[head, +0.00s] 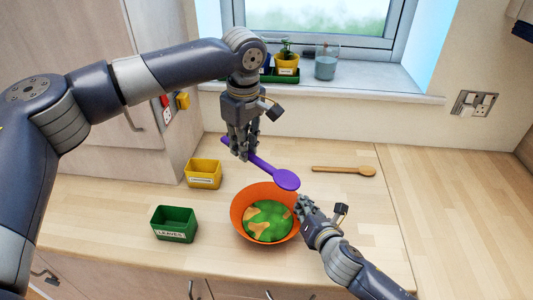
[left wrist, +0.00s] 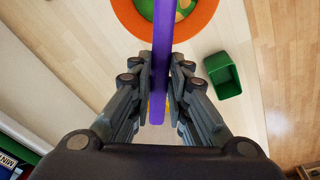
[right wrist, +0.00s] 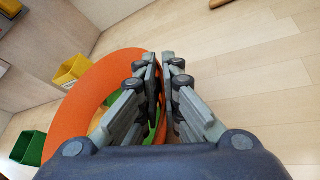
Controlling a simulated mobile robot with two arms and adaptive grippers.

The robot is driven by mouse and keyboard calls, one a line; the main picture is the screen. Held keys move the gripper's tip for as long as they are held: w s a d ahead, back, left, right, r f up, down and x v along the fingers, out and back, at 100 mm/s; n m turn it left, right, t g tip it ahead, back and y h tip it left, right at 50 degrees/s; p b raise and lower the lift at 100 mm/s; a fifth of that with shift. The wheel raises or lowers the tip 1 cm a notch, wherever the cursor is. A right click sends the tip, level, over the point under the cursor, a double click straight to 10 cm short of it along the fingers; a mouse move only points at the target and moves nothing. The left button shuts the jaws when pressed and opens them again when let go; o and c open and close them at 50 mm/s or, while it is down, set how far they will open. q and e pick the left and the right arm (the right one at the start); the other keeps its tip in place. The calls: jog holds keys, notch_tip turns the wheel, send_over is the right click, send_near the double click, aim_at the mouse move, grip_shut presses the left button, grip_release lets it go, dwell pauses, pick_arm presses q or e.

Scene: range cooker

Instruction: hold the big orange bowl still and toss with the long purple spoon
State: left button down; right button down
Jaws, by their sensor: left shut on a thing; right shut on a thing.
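The big orange bowl (head: 240,222) stands on the worktop with green leaves and tan pieces (head: 268,222) inside. My right gripper (head: 303,208) is shut on the bowl's right rim; the right wrist view shows the orange rim (right wrist: 95,85) running between its fingers. My left gripper (head: 243,147) is shut on the handle of the long purple spoon (head: 268,170). The spoon is held above the worktop, tilted, its head over the bowl's back right rim, above the leaves. In the left wrist view the purple handle (left wrist: 162,40) passes between the fingers.
A green box labelled LEAVES (head: 174,224) and a yellow box (head: 203,173) stand left of the bowl. A wooden spoon (head: 345,170) lies behind it to the right. A plant pot (head: 286,63) and a glass jug (head: 326,64) are on the windowsill. The right worktop is clear.

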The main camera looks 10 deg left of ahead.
pick_arm(q)
jog(key=f+m+t, duration=0.1)
jog(key=t, duration=0.2)
jog(key=a+f+m+t+y, duration=0.1)
jog(key=t, duration=0.2)
jog(key=f+m+t+y, duration=0.1)
jog(key=t, duration=0.1)
jog(key=shift+w+a+f+t, duration=0.2)
jog(key=shift+w+a+t, duration=0.1)
jog(key=shift+t, duration=0.1)
notch_tip(320, 180, up, 4)
jog(key=s+d+m+t, duration=0.1)
jog(key=s+d+t, duration=0.1)
jog(key=t, duration=0.1)
notch_tip(320, 180, down, 12)
jog(key=shift+a+f, duration=0.2)
dwell(0.5)
jog(key=shift+w, duration=0.1)
